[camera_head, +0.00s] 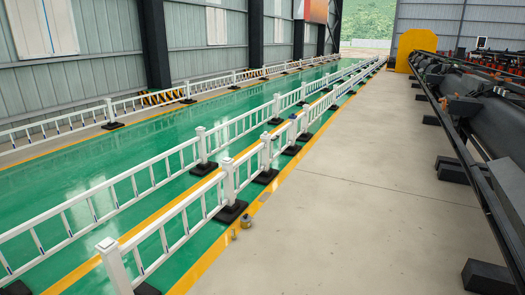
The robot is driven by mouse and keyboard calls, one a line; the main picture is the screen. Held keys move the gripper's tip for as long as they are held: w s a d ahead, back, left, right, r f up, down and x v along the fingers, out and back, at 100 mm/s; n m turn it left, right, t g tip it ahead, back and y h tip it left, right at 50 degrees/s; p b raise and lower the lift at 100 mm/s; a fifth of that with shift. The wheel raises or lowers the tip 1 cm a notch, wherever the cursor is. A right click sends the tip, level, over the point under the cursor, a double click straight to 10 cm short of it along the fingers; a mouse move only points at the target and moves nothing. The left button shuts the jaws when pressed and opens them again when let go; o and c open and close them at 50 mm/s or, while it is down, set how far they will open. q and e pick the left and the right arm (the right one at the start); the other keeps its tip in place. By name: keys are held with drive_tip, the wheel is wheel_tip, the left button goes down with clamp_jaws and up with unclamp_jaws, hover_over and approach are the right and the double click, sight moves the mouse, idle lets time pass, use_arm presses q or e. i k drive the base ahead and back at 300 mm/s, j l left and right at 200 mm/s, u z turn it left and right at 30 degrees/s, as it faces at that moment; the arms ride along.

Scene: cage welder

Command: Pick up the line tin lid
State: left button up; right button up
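Two very small objects stand out on the floor beside the white railing, near the yellow line. One is a small greyish-yellow object (246,222), possibly a tin. A smaller yellowish object (234,234) is just to its lower left. They are too small to tell which, if either, is the line tin lid. Neither of my grippers is in view.
White railings (229,182) on black feet run along the green floor (150,195) at the left and centre. A long dark machine (475,120) with black blocks (487,277) lines the right. The grey concrete aisle (345,205) between them is clear.

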sight(245, 218)
drive_tip(key=i+u, duration=0.25)
drive_tip(key=i, duration=2.15)
